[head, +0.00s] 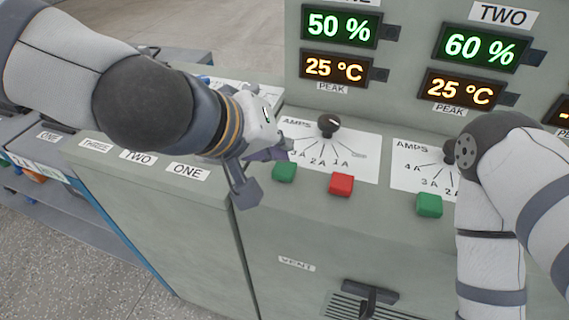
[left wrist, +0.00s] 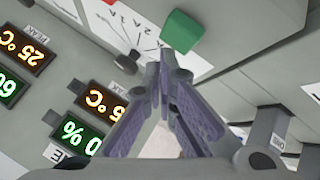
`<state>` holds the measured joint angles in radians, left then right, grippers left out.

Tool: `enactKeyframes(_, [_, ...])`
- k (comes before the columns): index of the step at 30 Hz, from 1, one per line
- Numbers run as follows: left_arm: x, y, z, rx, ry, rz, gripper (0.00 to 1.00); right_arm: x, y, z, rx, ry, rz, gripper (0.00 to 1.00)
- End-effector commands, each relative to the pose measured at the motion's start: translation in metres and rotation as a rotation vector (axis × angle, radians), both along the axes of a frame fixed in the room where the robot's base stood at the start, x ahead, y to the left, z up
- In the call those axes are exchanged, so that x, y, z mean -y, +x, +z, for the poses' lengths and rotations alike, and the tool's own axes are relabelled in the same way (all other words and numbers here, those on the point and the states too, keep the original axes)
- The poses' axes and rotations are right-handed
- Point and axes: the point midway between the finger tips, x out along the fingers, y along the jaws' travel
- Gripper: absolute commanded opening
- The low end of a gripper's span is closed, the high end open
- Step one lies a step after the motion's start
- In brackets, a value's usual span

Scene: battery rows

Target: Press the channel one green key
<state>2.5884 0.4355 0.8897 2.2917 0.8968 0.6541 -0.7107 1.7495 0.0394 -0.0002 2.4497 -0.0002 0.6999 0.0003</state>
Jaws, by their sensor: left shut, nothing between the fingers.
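The channel one green key (head: 285,171) sits on the sloping console below the left AMPS dial, left of a red key (head: 341,184). In the left wrist view the green key (left wrist: 182,31) is just beyond my fingertips, with a small gap in the picture. My left gripper (head: 258,172) is just left of the key in the head view. Its fingers (left wrist: 163,62) are shut and empty, and I cannot tell whether they touch the console. My right arm comes in at the right, but its gripper is out of view.
The channel one dial knob (head: 328,124) is above the keys. The channel one display (head: 341,26) reads 50 % and 25 °C. Channel two has its own green key (head: 429,205) and a 60 % display (head: 481,48). A vent handle (head: 370,293) juts out below.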

Motion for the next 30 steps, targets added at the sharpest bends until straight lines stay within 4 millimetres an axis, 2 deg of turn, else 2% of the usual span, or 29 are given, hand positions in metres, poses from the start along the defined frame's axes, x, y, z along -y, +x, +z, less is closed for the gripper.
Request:
enactKeyframes(5, [0.0,0.0,-0.006,0.0,0.001,-0.001,0.0,0.0,0.001,0.001,0.002,0.0,0.0,0.4])
enactKeyframes(30, [0.0,0.0,-0.013,-0.001,0.001,-0.001,0.0,0.0,-0.001,-0.001,-0.002,0.0,0.0,0.4])
